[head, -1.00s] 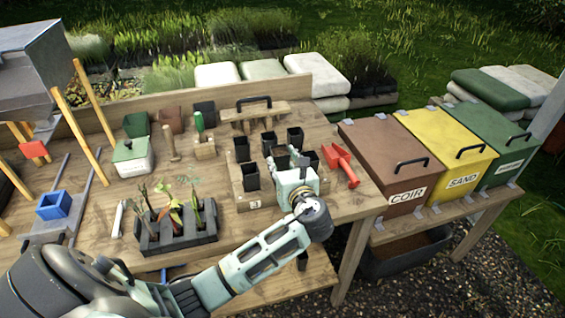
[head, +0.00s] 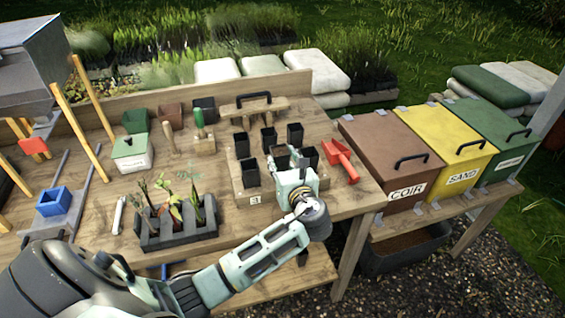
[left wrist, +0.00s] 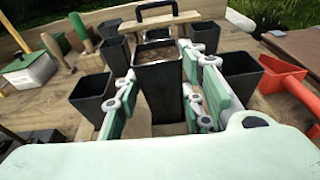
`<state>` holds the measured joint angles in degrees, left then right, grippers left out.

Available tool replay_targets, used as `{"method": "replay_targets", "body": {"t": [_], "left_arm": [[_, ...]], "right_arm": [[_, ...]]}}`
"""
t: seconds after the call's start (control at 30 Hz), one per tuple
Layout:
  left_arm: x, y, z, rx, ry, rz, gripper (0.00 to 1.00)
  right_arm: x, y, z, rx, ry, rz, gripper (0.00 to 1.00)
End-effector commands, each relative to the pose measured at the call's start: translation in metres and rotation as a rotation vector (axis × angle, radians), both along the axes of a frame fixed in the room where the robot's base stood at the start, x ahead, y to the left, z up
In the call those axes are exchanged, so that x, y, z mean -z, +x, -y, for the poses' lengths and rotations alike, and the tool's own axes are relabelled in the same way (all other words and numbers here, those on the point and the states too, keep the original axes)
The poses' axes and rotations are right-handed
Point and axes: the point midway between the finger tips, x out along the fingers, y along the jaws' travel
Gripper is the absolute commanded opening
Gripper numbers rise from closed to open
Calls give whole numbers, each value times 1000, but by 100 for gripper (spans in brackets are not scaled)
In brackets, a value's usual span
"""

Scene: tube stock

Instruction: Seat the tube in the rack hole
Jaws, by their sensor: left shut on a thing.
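The tube (left wrist: 160,79) is a tall black square pot with brown soil in its top, at the middle of the left wrist view. My left gripper (left wrist: 160,96) is shut on it, with one green-padded finger on each side. In the head view my left gripper (head: 284,160) is over the wooden rack (head: 237,189) and hides most of the tube. Several other black tubes stand upright in the rack, such as one at its front left (head: 250,173). I cannot tell whether the held tube's lower end is in a hole. My right gripper is not in view.
A red scoop (head: 342,160) lies close right of the rack. A wooden carrier with a black handle (head: 253,99) stands behind it. A dark tray of seedlings (head: 178,233) is at the front left. Lidded bins, one brown (head: 388,148), stand beyond the bench's right end.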

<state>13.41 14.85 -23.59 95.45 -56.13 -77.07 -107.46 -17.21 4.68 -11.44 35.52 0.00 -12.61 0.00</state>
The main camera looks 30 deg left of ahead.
Motion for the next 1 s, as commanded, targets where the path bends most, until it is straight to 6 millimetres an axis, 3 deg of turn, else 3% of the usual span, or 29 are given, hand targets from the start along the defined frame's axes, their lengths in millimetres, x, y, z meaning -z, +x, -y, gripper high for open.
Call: {"method": "replay_targets", "body": {"t": [0.6, 1.0], "left_arm": [[17, 0, 0, 0, 1, 0, 5], [17, 0, 0, 0, 1, 1, 5]], "right_arm": [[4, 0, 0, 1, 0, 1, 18], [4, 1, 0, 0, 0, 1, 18]]}}
